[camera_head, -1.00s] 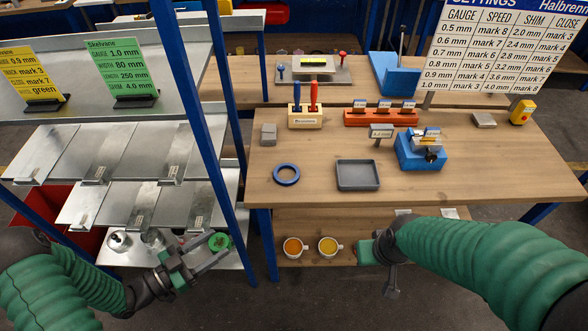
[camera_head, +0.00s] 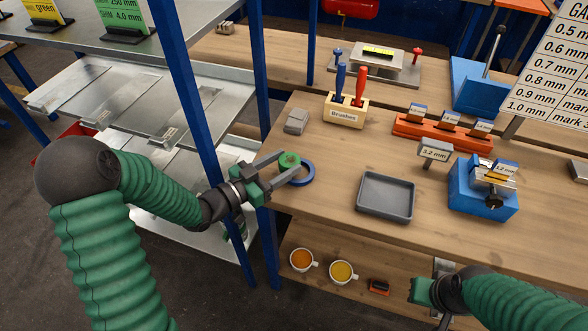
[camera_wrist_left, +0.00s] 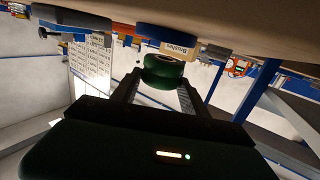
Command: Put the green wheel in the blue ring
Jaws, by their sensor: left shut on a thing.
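The green wheel (camera_head: 289,160) is between the fingertips of my left gripper (camera_head: 284,166), which is shut on it. The blue ring (camera_head: 305,177) lies flat near the left front edge of the wooden bench, partly hidden behind the wheel and fingers. In the head view the wheel overlaps the ring's upper left part. In the left wrist view, which is upside down, the wheel (camera_wrist_left: 163,72) is held off the bench, apart from the ring (camera_wrist_left: 166,33). My right gripper (camera_head: 432,300) is low at the bench's front; its fingers do not show clearly.
A grey tray (camera_head: 386,197) lies right of the ring. A brush holder (camera_head: 344,112) and a grey block (camera_head: 296,121) stand behind it. A blue shelf post (camera_head: 196,110) rises left of my left gripper. Two cups (camera_head: 303,260) stand on the lower shelf.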

